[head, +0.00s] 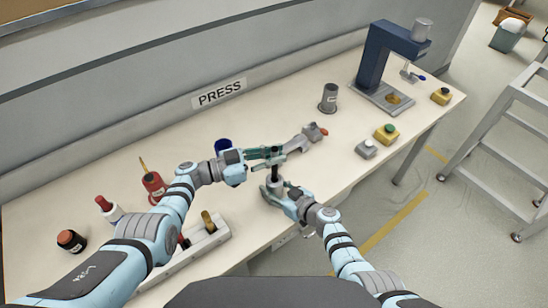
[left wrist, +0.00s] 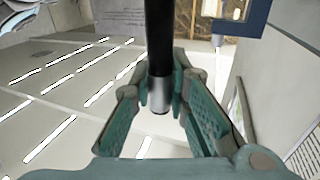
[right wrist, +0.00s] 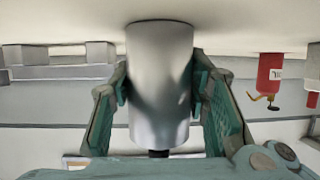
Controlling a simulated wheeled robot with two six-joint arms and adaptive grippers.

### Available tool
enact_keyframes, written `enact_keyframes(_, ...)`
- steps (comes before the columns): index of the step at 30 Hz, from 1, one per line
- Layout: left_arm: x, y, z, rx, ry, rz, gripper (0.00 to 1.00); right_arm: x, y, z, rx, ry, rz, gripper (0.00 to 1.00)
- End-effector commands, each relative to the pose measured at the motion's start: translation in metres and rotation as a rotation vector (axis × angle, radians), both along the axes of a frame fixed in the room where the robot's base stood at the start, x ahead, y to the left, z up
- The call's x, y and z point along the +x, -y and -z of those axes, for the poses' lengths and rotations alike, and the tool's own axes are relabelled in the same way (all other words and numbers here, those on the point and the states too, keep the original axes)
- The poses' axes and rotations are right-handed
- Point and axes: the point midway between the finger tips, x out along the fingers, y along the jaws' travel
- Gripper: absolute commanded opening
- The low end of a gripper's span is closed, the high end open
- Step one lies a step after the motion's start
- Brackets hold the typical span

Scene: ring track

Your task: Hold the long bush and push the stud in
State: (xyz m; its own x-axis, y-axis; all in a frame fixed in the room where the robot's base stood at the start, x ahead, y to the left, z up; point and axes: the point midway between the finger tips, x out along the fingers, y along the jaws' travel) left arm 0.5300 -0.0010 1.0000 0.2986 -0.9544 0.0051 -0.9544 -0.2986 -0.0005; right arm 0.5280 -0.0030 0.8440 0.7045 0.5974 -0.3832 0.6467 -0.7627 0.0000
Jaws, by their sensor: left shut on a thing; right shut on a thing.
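The long bush is a smooth silver cylinder (right wrist: 160,80), upright between the fingers of my right gripper (head: 274,188), which is shut on it. In the right wrist view its end is at or close to the pale tabletop. The stud is a black rod with a silver end (left wrist: 160,45), shut between the fingers of my left gripper (head: 275,155). My left gripper is directly above my right one. A dark end (right wrist: 158,154) shows at the bush's other end; whether the stud has entered the bush I cannot tell.
A blue press (head: 375,65) stands at the far right of the bench. A dark grey cup (head: 329,97), yellow button boxes (head: 386,134) and a grey tool (head: 305,138) lie to the right. Bottles (head: 153,184) and a grey rack (head: 208,238) are to the left.

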Motion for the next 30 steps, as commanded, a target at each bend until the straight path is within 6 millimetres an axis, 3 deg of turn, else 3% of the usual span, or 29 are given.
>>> enact_keyframes(8, -0.001, 0.0, 0.005, 0.0, 0.0, -0.002, 0.0, 0.0, 0.0, 0.0, 0.0, 0.0, 0.0, 0.08)
enact_keyframes(9, -0.001, 0.0, 0.005, 0.001, 0.0, -0.002, 0.21, 0.0, 0.0, 0.0, 0.0, 0.0, 0.0, 0.08)
enact_keyframes(12, -0.001, 0.0, 0.005, 0.001, 0.0, -0.002, 0.35, 0.0, 0.0, 0.0, -0.001, -0.001, 0.0, 0.08)
enact_keyframes(23, -0.002, -0.006, 0.005, 0.001, 0.001, -0.004, 0.35, 0.0, 0.0, 0.0, -0.001, -0.001, 0.0, 0.08)
enact_keyframes(26, -0.007, -0.022, 0.006, 0.002, 0.001, -0.006, 0.35, 0.0, 0.0, 0.0, -0.001, -0.001, 0.0, 0.08)
enact_keyframes(30, -0.019, -0.059, 0.006, 0.006, -0.001, -0.004, 0.35, 0.0, 0.0, 0.0, -0.001, -0.001, 0.001, 0.08)
